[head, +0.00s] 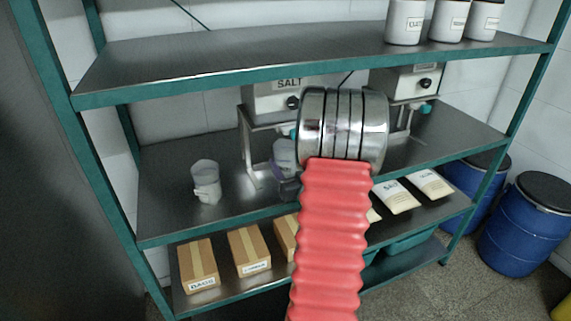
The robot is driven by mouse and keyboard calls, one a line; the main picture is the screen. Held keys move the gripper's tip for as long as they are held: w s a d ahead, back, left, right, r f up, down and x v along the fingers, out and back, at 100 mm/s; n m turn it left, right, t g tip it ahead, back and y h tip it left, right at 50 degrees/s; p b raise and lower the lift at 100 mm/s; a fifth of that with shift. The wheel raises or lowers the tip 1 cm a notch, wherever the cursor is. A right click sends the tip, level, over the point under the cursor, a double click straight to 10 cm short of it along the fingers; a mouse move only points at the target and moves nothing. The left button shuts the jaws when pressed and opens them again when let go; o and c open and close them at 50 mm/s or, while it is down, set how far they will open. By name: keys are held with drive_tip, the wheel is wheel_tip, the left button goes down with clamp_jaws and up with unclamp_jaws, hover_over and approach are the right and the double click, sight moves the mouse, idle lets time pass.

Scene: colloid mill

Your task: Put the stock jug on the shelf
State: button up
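A pale grey, translucent jug (206,183) with a small label stands upright on the left part of the middle shelf (165,215). A second greyish, jug-like vessel (284,155) shows just left of my arm's metal joint, over the middle shelf. I cannot tell which is the stock jug.
White labelled canisters (405,22) stand on the top shelf. Boxes (198,268) and packets (395,197) fill the lower shelf. Blue drums (525,230) stand at right.

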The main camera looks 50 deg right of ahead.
idle(0.3)
drive_tip(key=o, duration=1.2)
drive_tip(key=shift+s, duration=0.1)
drive_tip(key=shift+c, duration=0.2)
drive_tip(key=shift+s+a, duration=0.1)
drive_tip(key=shift+s, duration=0.05)
drive_tip(key=v, duration=1.1)
drive_tip(key=shift+s+a, duration=0.25)
drive_tip(key=shift+s, duration=0.05)
